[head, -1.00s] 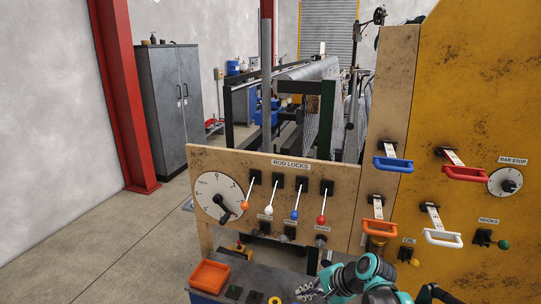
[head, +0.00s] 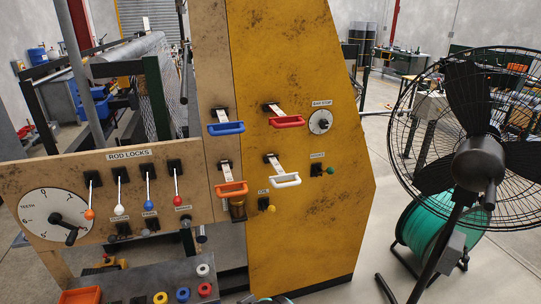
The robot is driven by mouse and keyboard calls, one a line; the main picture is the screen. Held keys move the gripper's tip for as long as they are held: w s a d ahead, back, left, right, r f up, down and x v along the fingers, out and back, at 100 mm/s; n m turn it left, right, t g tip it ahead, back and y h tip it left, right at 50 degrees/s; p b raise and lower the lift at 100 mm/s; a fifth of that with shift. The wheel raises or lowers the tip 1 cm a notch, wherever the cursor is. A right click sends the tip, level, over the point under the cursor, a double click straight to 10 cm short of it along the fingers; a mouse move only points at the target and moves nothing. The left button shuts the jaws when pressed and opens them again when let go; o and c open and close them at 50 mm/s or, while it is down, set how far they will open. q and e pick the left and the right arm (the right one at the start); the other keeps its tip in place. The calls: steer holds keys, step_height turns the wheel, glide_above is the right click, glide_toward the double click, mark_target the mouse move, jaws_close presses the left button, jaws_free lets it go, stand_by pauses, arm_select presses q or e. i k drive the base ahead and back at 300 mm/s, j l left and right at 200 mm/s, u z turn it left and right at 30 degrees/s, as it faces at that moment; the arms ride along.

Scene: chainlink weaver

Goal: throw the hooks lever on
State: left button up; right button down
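The hooks lever (head: 330,170) is a small lever with a green ball end on a black plate. It sits on the yellow panel (head: 310,225), under a small label that reads like HOOKS (head: 317,155). Its stem points to the right. To its left are the white handle (head: 285,181) and a yellow-knobbed lever (head: 270,208) lower down. Neither of my grippers shows in the head view; only a sliver of what may be my arm shows at the bottom edge. Nothing touches the lever.
The rod locks board (head: 30,180) with its dial and several ball levers is at left. Blue (head: 226,129), red (head: 288,122) and orange (head: 232,189) handles stick out from the panels. A large fan (head: 480,160) and a green reel (head: 432,235) stand at right. Floor shows between.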

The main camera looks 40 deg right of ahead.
mark_target(330, 170)
steer(key=l+z, duration=0.1)
steer(key=z, duration=1.5)
steer(key=i+j+z, duration=0.15)
steer(key=z, duration=0.25)
steer(key=i+j+z, duration=0.25)
steer(key=z, duration=0.2)
steer(key=i+j+z, duration=0.4)
steer(key=k+l, duration=0.05)
steer(key=k, duration=0.05)
